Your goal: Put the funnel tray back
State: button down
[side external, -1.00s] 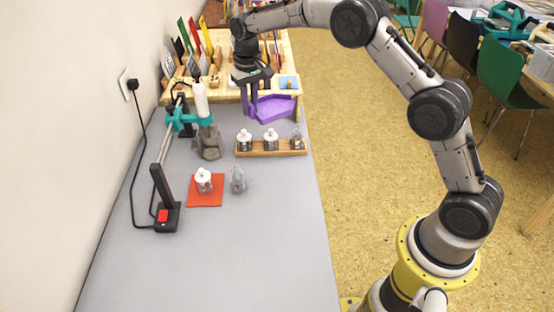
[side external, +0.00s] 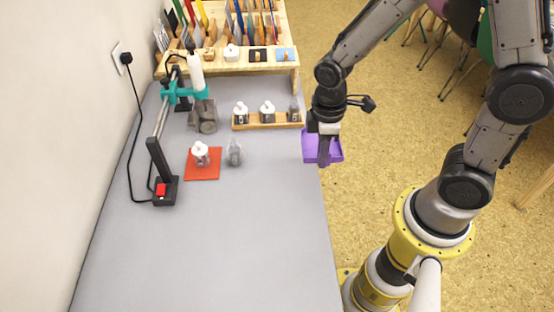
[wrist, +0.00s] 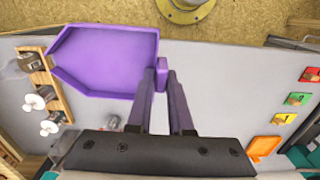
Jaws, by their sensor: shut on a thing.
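The purple funnel tray (side external: 335,148) is a shallow tray with raised walls and a tapered end. It hangs in the air at the right edge of the grey table (side external: 200,250). My gripper (side external: 323,157) is above and in front of it in the side view. In the wrist view, my gripper (wrist: 162,75) is shut on a small tab at one side of the funnel tray (wrist: 105,60). The tray extends left of the fingers there. Its inside looks empty.
A wooden rack (side external: 268,122) holds small bottles. A red mat (side external: 208,174) bears a white-topped bottle, with a grey one (side external: 235,153) beside it. A stand with a teal clamp (side external: 185,92) is at the left. A wooden organiser (side external: 230,65) is at the back. The front tabletop is clear.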

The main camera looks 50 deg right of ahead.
jog(key=s, duration=0.3)
jog(key=shift+a+r, duration=0.2)
jog(key=shift+r, duration=0.2)
send_over(276, 179)
jog(key=f, duration=0.8)
jog(key=shift+s+d+f, duration=0.1)
jog(key=shift+s+f, duration=0.15)
jog(key=shift+f, duration=0.1)
jog(key=shift+w+f, duration=0.15)
jog(key=shift+f, duration=0.1)
jog(key=shift+w+f, duration=0.15)
jog(key=shift+f, duration=1.5)
jog(key=shift+f, duration=0.15)
